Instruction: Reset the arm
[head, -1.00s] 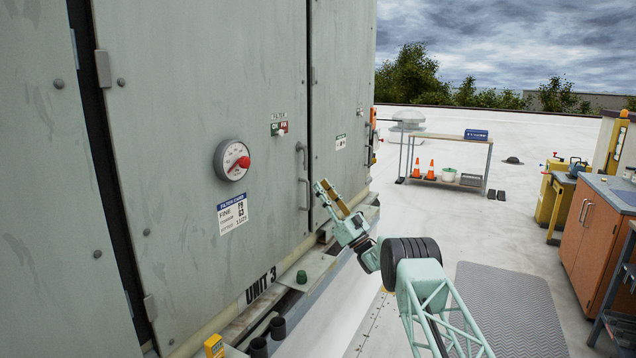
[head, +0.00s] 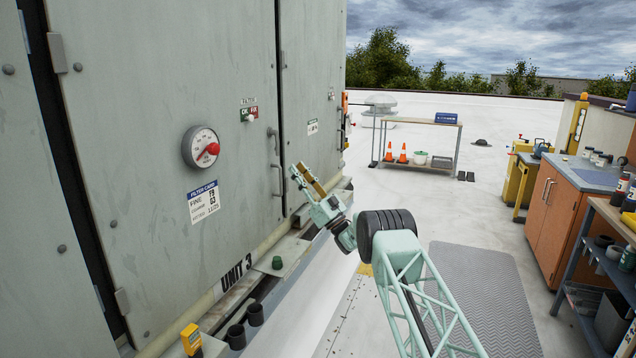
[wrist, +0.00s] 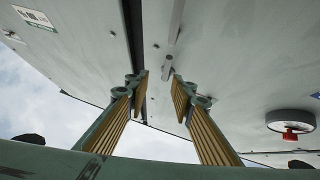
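My gripper (head: 306,180) is in front of the grey-green cooler cabinet (head: 130,130), near the door seam and the door handles (head: 276,162). In the wrist view its two ribbed, tan-faced fingers (wrist: 158,98) stand apart with nothing between them. Beyond them are the cabinet face and the dark seam. My gripper appears apart from the cabinet, though the exact distance is hard to tell.
A round gauge with a red centre (head: 201,147) is on the door. A ledge with a green cap (head: 277,262) and black cups (head: 236,337) runs below. A workbench (head: 575,175) stands right, a table (head: 420,122) behind.

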